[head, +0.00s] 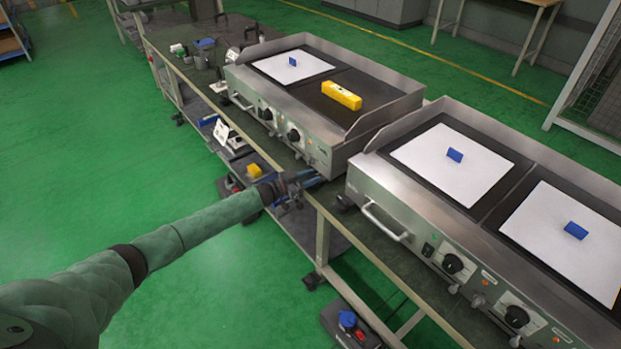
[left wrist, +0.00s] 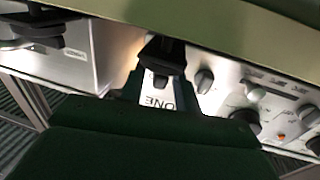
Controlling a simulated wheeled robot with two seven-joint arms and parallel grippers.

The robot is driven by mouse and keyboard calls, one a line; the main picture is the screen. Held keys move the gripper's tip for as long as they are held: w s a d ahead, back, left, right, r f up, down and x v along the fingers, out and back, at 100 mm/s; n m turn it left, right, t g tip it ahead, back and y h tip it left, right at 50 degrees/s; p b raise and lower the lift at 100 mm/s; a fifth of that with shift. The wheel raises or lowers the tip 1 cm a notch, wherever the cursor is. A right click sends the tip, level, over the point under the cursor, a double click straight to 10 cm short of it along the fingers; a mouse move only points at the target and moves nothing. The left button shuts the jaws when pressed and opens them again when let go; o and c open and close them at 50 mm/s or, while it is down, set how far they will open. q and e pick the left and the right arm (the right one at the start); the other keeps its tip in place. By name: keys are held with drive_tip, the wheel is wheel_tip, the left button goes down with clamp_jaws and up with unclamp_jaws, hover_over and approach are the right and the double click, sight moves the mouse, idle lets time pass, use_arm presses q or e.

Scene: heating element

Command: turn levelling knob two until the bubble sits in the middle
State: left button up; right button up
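A yellow spirit level (head: 341,95) lies on the right-hand dark plate of the far griddle (head: 322,151); its bubble is too small to read. My left gripper (head: 298,186) is at the table's front edge, low at the gap between the two griddles. Its fingers are too small and dark to read there. In the left wrist view a black knob-like part (left wrist: 162,52) stands above a pale label (left wrist: 158,84) reading ONE, upside down. I cannot make out a knob marked two. Whether my gripper touches the black part is unclear. My right gripper is not in view.
The near griddle (head: 392,212) has white sheets with blue blocks on both plates. Its front handle (head: 385,222) juts out close to my left gripper. A lower shelf (head: 262,214) holds loose items. Green floor (head: 120,150) is open to the left.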

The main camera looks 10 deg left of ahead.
use_arm(q)
drive_tip(key=shift+s+a, duration=0.1)
